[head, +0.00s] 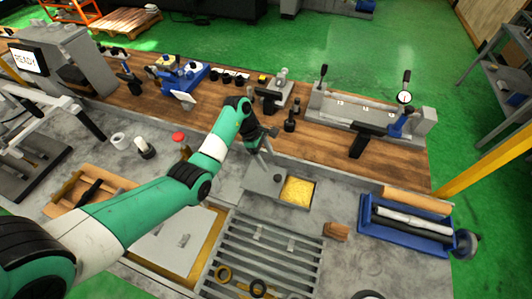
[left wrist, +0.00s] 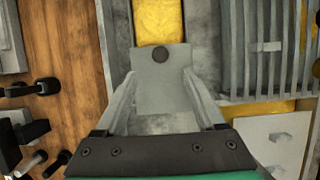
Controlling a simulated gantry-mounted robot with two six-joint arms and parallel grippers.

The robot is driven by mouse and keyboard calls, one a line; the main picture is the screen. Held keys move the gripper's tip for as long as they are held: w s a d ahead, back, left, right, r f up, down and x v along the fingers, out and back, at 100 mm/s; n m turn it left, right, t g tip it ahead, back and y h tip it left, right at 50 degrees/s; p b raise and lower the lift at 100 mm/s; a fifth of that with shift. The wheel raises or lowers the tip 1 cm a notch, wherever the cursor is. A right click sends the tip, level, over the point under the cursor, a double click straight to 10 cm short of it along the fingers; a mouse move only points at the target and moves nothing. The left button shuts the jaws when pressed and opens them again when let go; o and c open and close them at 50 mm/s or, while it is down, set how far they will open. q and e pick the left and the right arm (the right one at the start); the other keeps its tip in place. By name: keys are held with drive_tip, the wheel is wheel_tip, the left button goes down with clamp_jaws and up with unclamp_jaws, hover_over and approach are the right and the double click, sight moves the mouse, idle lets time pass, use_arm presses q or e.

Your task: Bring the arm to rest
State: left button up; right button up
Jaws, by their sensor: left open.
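My left arm, green and white, reaches in from the left in the head view. My left gripper (head: 264,158) points down over the grey bench. Its jaws are open in the left wrist view (left wrist: 160,80). A light grey plate with a dark round knob or hole (left wrist: 163,95) shows between and beyond the fingertips. The same plate (head: 262,184) is under the gripper in the head view, beside a yellow-floored recess (head: 298,191). I cannot tell whether the fingers touch the plate. My right gripper is not in view.
A slatted grey rack (head: 262,262) and a larger pale plate (head: 172,243) lie nearer. A blue tray with rolls (head: 405,218) is at right. Gauges and fixtures line the wooden strip (head: 225,107) behind. A red-topped part (head: 180,138) stands left of the gripper.

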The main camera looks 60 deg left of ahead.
use_arm(q)
drive_tip(key=shift+v, duration=0.75)
